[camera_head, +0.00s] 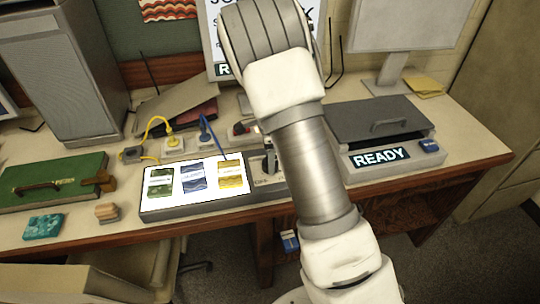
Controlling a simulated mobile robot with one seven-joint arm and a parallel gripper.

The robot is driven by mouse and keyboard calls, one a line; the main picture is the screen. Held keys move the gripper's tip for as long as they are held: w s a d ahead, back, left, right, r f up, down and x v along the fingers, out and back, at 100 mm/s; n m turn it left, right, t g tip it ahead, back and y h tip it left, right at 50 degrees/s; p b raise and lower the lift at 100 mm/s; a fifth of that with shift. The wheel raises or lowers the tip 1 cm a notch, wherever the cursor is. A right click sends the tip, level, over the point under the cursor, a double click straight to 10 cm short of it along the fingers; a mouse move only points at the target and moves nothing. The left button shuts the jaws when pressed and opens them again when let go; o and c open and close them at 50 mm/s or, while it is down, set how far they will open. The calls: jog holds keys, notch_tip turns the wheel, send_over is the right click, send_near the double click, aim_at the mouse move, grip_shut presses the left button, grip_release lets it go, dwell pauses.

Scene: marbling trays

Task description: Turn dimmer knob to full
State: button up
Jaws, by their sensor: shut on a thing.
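A lit light panel (210,198) lies on the bench, with green, blue and yellow patterned pieces on its bright face. Its grey control end (262,184), with small lettering, is at the right, partly behind my arm. My gripper (269,164) shows as a small dark shape just left of my forearm, pointing down at this control end. It is shut on the dimmer knob, which is mostly hidden by the fingers and my arm. The knob's angle cannot be made out.
A grey lidded box with a READY sign (381,158) stands right of my arm. Yellow (169,141) and blue (204,135) plugs with cables lie behind the panel. A monitor (407,28) stands behind.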

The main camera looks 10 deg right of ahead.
jog(key=m+p, duration=0.1)
jog(key=m, duration=0.2)
jog(key=shift+r+m+p, duration=0.2)
jog(key=shift+m+p, duration=0.1)
jog(key=shift+p, duration=0.05)
jog(key=shift+f+m+p, duration=0.1)
jog(key=shift+m+p, duration=0.6)
jog(key=shift+m, duration=0.7)
jog(key=o, duration=1.4)
notch_tip(320, 180, up, 17)
jog(key=shift+r, duration=0.2)
